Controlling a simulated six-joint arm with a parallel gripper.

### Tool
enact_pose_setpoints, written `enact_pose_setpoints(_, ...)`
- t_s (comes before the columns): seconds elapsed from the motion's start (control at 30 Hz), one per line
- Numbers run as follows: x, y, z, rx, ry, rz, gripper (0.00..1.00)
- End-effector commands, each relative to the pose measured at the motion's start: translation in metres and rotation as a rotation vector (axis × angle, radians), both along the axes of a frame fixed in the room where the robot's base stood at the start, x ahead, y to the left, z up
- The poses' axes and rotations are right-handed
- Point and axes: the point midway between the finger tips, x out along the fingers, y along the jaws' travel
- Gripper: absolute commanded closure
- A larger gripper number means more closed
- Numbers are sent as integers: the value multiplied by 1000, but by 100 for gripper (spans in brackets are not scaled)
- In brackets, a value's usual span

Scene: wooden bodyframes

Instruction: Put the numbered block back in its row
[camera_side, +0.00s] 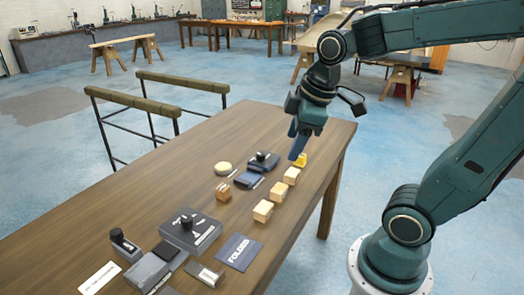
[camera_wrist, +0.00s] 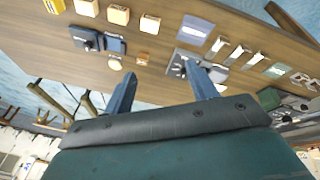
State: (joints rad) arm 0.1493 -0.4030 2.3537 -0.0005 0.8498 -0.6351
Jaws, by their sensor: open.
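My gripper (camera_side: 297,157) is open and points down over the far part of the table, close to the yellow block in the side view. Its two blue fingers stand apart and empty in the wrist view (camera_wrist: 160,70). A row holds a yellow block (camera_side: 300,160) at the far end and three pale wooden blocks (camera_side: 291,176), (camera_side: 278,191), (camera_side: 263,211). A browner wooden block (camera_side: 223,192) lies apart, left of the row; it also shows in the wrist view (camera_wrist: 143,58). I cannot read numbers on any block.
Left of the row are a dark blue device (camera_side: 262,162) and a round cream disc (camera_side: 223,168). Nearer lie a grey box with a black knob (camera_side: 190,232), a blue "FOLDED" card (camera_side: 239,251) and a white label (camera_side: 100,278). The wooden table (camera_side: 150,195) is bare along its left side.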

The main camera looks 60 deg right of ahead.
Motion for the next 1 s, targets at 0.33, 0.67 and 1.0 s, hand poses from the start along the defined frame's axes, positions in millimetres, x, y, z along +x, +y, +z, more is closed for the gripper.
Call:
enact_pose_setpoints(0.33, -54, 31, 14, 173, -132, -323, 42)
enact_pose_setpoints(0.67, -70, 37, 13, 245, -163, -435, 42)
enact_pose_setpoints(1.0, -70, 37, 13, 245, -163, -434, 42)
